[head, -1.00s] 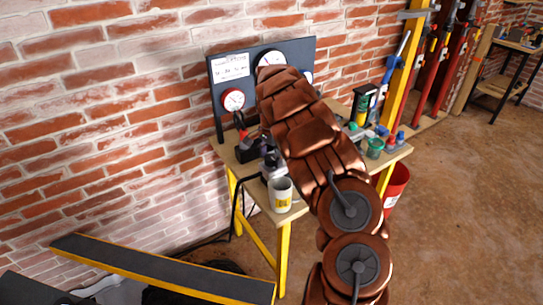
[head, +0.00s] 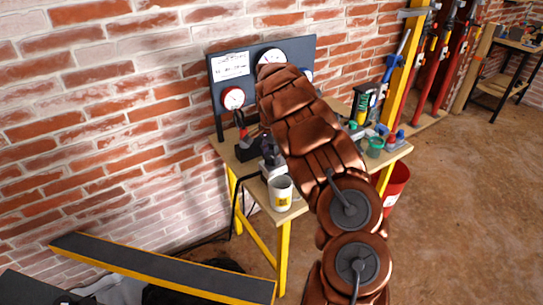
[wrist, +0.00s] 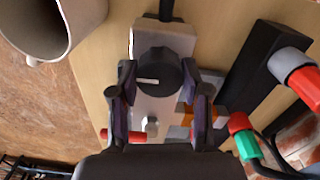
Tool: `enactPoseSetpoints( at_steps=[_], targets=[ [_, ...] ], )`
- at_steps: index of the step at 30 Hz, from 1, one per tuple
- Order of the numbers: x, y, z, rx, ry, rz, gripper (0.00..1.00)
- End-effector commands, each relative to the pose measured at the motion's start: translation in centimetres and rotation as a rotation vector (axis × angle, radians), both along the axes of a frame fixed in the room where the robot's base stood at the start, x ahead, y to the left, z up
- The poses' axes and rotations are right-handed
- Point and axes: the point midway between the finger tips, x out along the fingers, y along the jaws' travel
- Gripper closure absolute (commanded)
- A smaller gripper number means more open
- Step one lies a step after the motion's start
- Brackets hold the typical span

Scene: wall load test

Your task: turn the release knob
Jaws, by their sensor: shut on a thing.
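The release knob (wrist: 157,72) is a round black knob with a white pointer line. It sits on a pale grey block (wrist: 150,44) on the bench. The white line points left in the wrist view. My gripper (wrist: 164,82) is shut on the knob, one dark finger on each side of it. In the head view my copper-coloured arm reaches over the bench and largely hides the gripper and the knob.
A white mug (head: 281,194) stands close by at the bench's front edge. A black holder (wrist: 262,72) with red-ended tools lies to the right in the wrist view. A dark gauge board (head: 231,66) stands behind, against the brick wall. A red bucket (head: 396,184) is on the floor.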

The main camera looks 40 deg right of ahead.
Motion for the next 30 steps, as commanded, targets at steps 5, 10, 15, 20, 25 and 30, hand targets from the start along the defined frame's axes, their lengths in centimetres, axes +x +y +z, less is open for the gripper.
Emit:
enactPoseSetpoints(
  at_steps=[5, 10, 15, 20, 25, 30],
  targets=[
    [0.07, 0.12, -0.28, 0.000, -0.001, 0.061, 0.88],
    [0.17, 0.14, -0.37, -0.001, -0.003, 0.173, 0.88],
    [0.19, 0.11, -0.35, -0.002, -0.006, 0.324, 0.88],
    [0.15, 0.11, -0.29, -0.002, -0.004, 0.477, 0.88],
    [0.13, 0.11, -0.23, -0.002, -0.002, 0.639, 0.88],
    [0.14, 0.10, -0.19, -0.003, -0.003, 0.800, 0.88]
  ],
)
